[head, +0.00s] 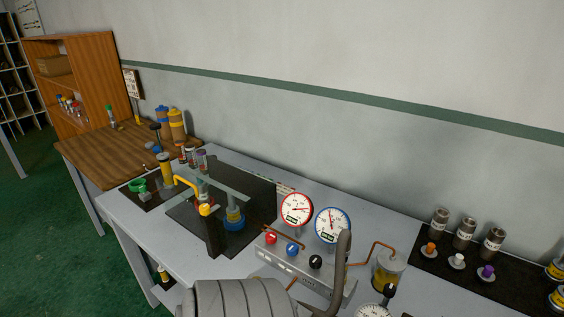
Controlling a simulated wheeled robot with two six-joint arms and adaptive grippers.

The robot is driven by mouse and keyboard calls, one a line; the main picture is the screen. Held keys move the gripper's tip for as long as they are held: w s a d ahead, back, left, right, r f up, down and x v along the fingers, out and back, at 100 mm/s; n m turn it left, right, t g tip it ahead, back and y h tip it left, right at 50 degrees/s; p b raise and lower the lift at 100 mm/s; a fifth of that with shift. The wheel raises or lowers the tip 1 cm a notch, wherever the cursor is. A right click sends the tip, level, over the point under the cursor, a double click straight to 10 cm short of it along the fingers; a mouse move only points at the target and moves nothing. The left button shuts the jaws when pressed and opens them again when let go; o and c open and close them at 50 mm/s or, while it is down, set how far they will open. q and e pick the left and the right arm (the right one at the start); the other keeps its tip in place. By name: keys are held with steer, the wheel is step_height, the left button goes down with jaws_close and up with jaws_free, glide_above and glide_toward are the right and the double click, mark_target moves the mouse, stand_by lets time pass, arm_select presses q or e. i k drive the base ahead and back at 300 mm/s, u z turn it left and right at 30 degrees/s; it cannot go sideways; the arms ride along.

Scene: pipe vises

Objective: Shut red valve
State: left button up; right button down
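The red valve knob (271,238) sits at the left end of a grey manifold box (305,272) on the table, in the head view. A blue knob (292,249) and a black knob (315,262) are in the same row to its right. A red-rimmed gauge (297,209) and a blue-rimmed gauge (332,225) stand behind the knobs. Whether the red valve is open or shut cannot be told from its small knob. Neither of my grippers can be made out in the view.
A ribbed grey cylinder (236,300) and a curved grey tube (339,272) rise in front, partly covering the box. A yellow-handled fixture (204,209) stands left. Metal cylinders (465,234) stand right. The grey table (155,240) has free room at its front left.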

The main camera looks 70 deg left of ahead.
mark_target(270, 237)
steer(key=k, duration=0.35)
steer(key=u, duration=0.95)
